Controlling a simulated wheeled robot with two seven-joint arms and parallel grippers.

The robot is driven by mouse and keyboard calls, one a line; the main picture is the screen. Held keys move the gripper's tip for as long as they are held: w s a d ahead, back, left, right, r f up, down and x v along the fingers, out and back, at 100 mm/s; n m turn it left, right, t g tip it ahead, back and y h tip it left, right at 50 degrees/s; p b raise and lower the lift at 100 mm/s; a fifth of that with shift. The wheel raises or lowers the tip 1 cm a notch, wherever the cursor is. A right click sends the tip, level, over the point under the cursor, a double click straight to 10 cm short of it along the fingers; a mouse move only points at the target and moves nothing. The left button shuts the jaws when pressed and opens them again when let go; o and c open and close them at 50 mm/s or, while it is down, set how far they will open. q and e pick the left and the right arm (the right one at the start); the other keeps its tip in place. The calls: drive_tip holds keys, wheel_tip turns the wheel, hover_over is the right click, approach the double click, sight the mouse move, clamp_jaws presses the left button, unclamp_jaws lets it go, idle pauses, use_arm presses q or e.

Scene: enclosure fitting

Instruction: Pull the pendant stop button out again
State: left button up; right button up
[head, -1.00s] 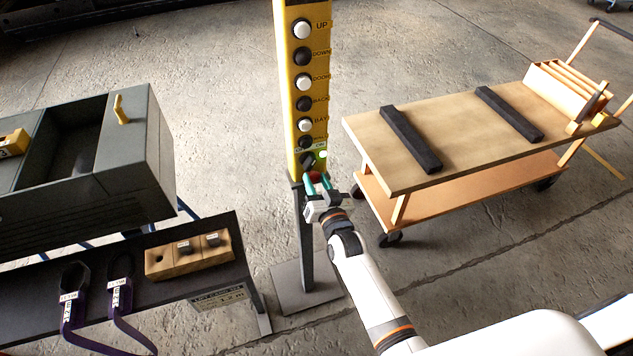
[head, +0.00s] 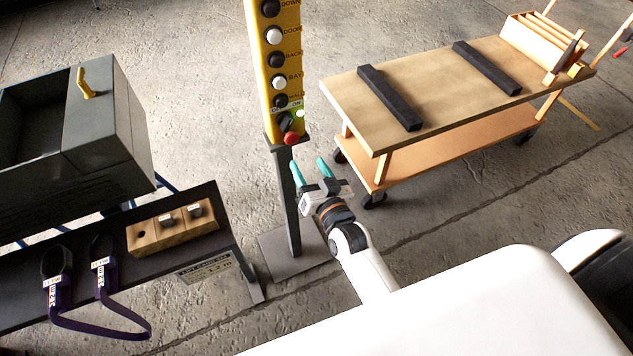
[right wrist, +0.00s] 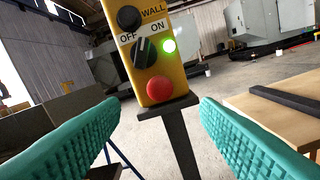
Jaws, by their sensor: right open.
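The yellow pendant (head: 274,62) stands upright on a dark post with a column of black and white buttons. Its red stop button (head: 291,138) is at the bottom, below the OFF/ON switch (head: 286,121). In the right wrist view the red button (right wrist: 160,88) sits between the two teal fingers, farther off, with the switch (right wrist: 144,52) and a lit green lamp (right wrist: 168,46) above it. My right gripper (head: 309,168) is open and empty, below and a little right of the button, apart from it. I cannot tell how far the button sticks out. My left gripper is not in view.
A wooden trolley (head: 440,95) with two dark bars stands to the right. Floor around the post is clear.

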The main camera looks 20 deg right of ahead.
drive_tip(key=s, duration=0.3)
drive_tip(key=shift+s+d+b, duration=0.1)
drive_tip(key=shift+s+b, duration=0.2)
drive_tip(key=shift+s, duration=0.1)
drive_tip(key=s+a+f+n+g+b, duration=0.1)
drive_tip(key=s+f+g, duration=0.25)
drive_tip(key=f, duration=0.65)
drive_tip(key=s+f+n+g+y, duration=0.15)
drive_tip(key=s+f, duration=0.25)
drive_tip(key=f, duration=0.6)
drive_tip(key=s+a+f+n+g+h+b, duration=0.1)
drive_tip(key=s+f+g, duration=0.2)
drive_tip(key=f, duration=0.7)
drive_tip(key=s+d+f+g, duration=0.2)
drive_tip(key=s+f, duration=0.4)
drive_tip(key=s, duration=0.3)
drive_tip(key=s+d+f+n+g, duration=0.1)
drive_tip(key=s+d+f+g, duration=0.2)
drive_tip(key=s+f, duration=0.3)
drive_tip(key=s+d+f+n+g+h, duration=0.1)
drive_tip(key=s+f+g, duration=0.3)
drive_tip(key=s, duration=0.9)
wheel_tip(320, 180, down, 3)
drive_tip(key=shift+s+d+b, duration=0.4)
drive_tip(key=shift+d+b, duration=0.05)
drive_tip(key=shift+d, duration=0.45)
